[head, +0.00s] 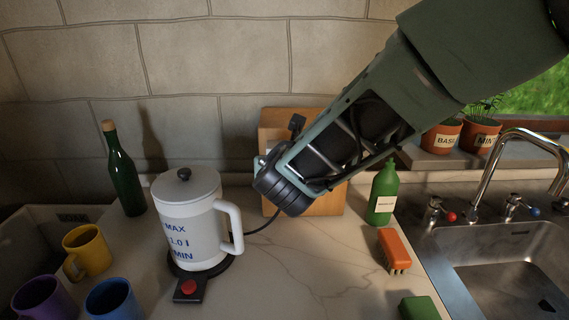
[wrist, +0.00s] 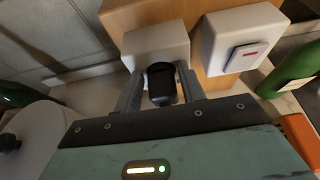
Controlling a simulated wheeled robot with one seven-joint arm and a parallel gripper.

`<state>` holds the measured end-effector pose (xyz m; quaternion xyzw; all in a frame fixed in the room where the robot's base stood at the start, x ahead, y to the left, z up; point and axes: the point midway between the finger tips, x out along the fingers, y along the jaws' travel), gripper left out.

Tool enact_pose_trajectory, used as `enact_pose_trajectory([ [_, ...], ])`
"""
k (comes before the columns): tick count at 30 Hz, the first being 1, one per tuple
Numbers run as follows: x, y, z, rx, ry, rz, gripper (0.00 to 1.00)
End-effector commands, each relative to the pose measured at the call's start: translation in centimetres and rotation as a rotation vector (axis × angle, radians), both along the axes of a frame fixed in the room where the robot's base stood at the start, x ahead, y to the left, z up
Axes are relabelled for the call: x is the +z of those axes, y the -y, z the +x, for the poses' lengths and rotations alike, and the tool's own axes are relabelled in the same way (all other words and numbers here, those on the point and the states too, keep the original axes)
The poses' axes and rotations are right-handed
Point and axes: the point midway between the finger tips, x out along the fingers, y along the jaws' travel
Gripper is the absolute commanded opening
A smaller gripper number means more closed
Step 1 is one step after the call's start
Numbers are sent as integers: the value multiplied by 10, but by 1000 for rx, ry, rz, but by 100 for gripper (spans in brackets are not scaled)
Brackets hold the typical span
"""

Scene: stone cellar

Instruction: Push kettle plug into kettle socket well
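The kettle plug (wrist: 162,88) is black and sits between the two grey fingers of my gripper (wrist: 160,76) in the wrist view. The fingers are shut on its sides. The kettle socket (wrist: 155,44) is a white box on the wooden board, straight beyond the plug. The plug's front end is at or very near the socket's face; I cannot tell whether its pins are inside. In the head view my arm hides the plug and socket. The white kettle (head: 190,215) stands on its black base (head: 213,270), whose cord (head: 262,227) runs behind my wrist.
A white switch box (wrist: 240,40) with a red mark sits right of the socket on the wooden board (head: 325,205). A green bottle (head: 383,195), an orange brush (head: 394,250) and the sink (head: 500,260) are to the right. A dark bottle (head: 124,170) and mugs (head: 87,250) are left.

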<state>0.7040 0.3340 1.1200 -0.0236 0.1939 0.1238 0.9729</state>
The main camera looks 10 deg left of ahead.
Motion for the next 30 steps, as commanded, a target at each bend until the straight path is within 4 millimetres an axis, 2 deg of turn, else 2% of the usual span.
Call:
enact_pose_trajectory([
  [30,0,2,-9,0,0,0,40],
])
